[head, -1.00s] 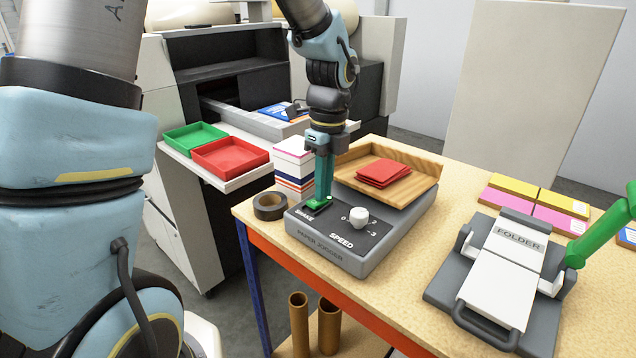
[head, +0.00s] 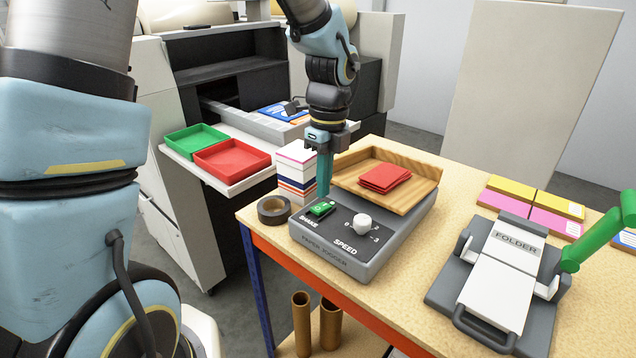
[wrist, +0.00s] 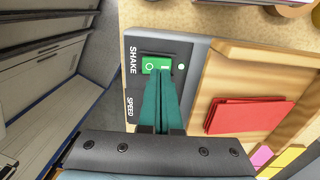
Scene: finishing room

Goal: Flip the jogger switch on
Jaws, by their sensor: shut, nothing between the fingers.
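The paper jogger (head: 345,262) is a grey box on the table with a dark control panel. Its green rocker switch (head: 321,209) sits at the panel's left, by the word SHAKE. In the wrist view the switch (wrist: 151,65) shows a white O at its left; its right part is partly behind my fingertips. Which side is pressed down I cannot tell. My gripper (head: 324,194) is shut and empty, pointing down at the far end of the switch. Its teal fingers also show in the wrist view (wrist: 160,76). Whether they touch the switch is unclear.
A white speed knob (head: 362,224) stands right of the switch. Red sheets (head: 385,177) lie in the jogger's wooden tray (head: 413,187). A card stack (head: 296,172) and a tape roll (head: 273,209) stand left. A folder machine (head: 500,270) is at right.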

